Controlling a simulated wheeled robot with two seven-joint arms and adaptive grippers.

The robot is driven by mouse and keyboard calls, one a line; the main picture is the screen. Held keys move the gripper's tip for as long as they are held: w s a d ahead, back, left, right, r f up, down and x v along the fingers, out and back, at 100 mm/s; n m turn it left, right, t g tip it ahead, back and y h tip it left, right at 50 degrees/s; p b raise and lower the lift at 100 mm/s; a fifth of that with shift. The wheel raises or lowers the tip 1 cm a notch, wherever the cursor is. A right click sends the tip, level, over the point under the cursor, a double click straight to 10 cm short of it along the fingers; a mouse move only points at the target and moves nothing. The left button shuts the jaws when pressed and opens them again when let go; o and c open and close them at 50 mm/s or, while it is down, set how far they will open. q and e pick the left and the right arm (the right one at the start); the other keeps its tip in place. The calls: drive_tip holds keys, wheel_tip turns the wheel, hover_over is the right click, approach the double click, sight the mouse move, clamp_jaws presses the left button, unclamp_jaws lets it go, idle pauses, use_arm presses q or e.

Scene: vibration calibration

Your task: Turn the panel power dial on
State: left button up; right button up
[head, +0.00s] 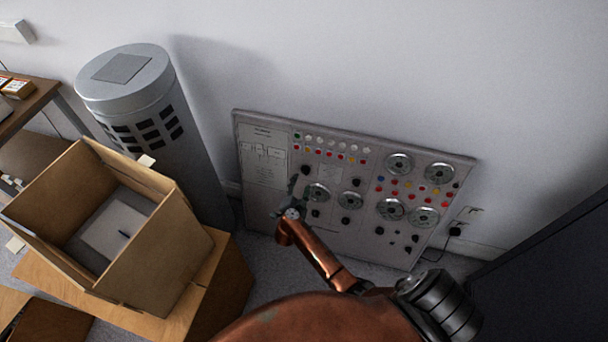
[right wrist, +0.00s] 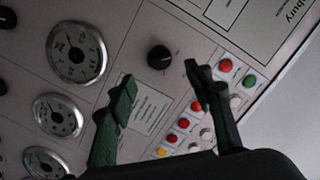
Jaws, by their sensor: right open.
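The control panel (head: 262,200) leans against the wall in the head view, with gauges, coloured buttons and several black dials. My right gripper (head: 298,187) is in front of its left part, open and empty. A black dial (head: 305,170) shows just beyond the fingertips. In the right wrist view, the open fingers of my right gripper (right wrist: 158,82) point at the panel (right wrist: 190,35), and a round black dial (right wrist: 160,57) shows just past the gap between them. Contact with the dial is not visible. I cannot read which dial is the power dial. My left gripper is out of view.
An open cardboard box (head: 150,255) stands at the left, near a grey cylinder (head: 165,130). A dark cabinet (head: 550,270) is at the right. A plugged wall socket (head: 456,230) is beside the panel. Red and green buttons (right wrist: 226,66) sit near one finger.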

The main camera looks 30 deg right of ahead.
sight(305, 173)
drive_tip(key=b+x, duration=0.2)
drive_tip(key=x, duration=0.5)
drive_tip(key=shift+f+b, duration=0.1)
drive_tip(key=shift+b, duration=0.3)
drive_tip(key=shift+w+d, duration=0.25)
drive_tip(key=shift+w, duration=0.05)
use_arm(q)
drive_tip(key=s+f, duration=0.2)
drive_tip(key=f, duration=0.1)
use_arm(e)
drive_tip(key=shift+c, duration=0.3)
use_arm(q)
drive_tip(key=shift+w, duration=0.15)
use_arm(e)
drive_tip(key=c, duration=1.1)
